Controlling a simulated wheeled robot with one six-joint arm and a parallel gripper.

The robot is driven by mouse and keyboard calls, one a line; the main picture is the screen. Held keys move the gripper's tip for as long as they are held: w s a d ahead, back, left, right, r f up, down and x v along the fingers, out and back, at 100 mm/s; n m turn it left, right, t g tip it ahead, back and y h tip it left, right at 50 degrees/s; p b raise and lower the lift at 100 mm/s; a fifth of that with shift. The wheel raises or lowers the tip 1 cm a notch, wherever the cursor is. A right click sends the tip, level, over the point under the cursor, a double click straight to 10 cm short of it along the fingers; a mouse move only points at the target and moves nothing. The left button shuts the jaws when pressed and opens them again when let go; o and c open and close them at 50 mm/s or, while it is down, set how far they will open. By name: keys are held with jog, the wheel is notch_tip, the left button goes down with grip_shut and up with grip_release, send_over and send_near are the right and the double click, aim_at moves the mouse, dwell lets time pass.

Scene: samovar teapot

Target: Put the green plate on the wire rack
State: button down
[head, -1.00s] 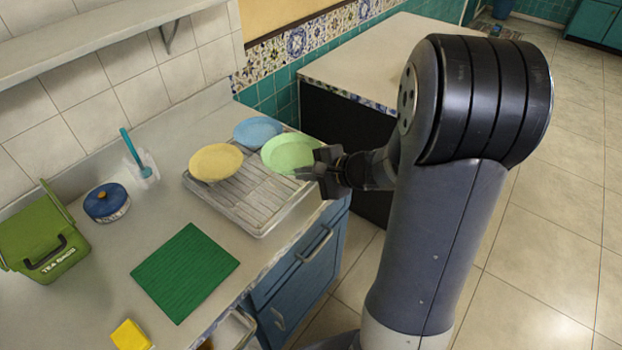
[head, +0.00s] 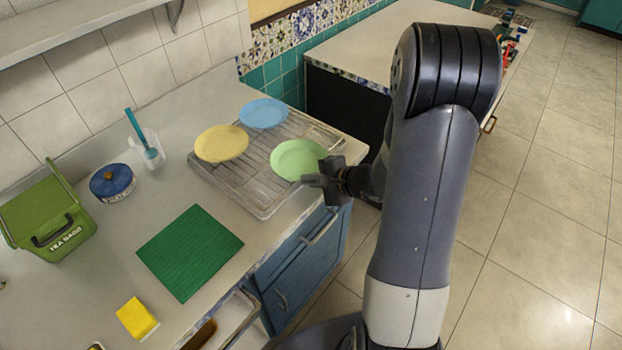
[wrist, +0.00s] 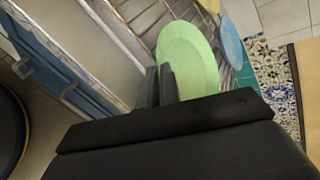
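The green plate (head: 298,160) lies roughly flat over the right front part of the wire rack (head: 238,188). My gripper (head: 314,180) is at the plate's near right rim. In the wrist view, the two dark fingers of my gripper (wrist: 159,82) are close together with the rim of the green plate (wrist: 190,60) between them. I cannot tell whether the plate touches the rack.
A yellow plate (head: 221,143) and a blue plate (head: 264,113) are at the rack's left and back. A blue-lidded pot (head: 112,182), green mat (head: 190,252), yellow sponge (head: 137,318) and green bin (head: 48,225) stand on the counter left of the rack.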

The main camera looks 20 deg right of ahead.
jog(key=shift+f+b, duration=0.2)
jog(key=shift+b, duration=0.1)
jog(key=c, duration=1.6)
grip_release()
jog(key=shift+r, duration=0.1)
jog(key=shift+r+p, duration=0.1)
jog(key=shift+p, duration=0.2)
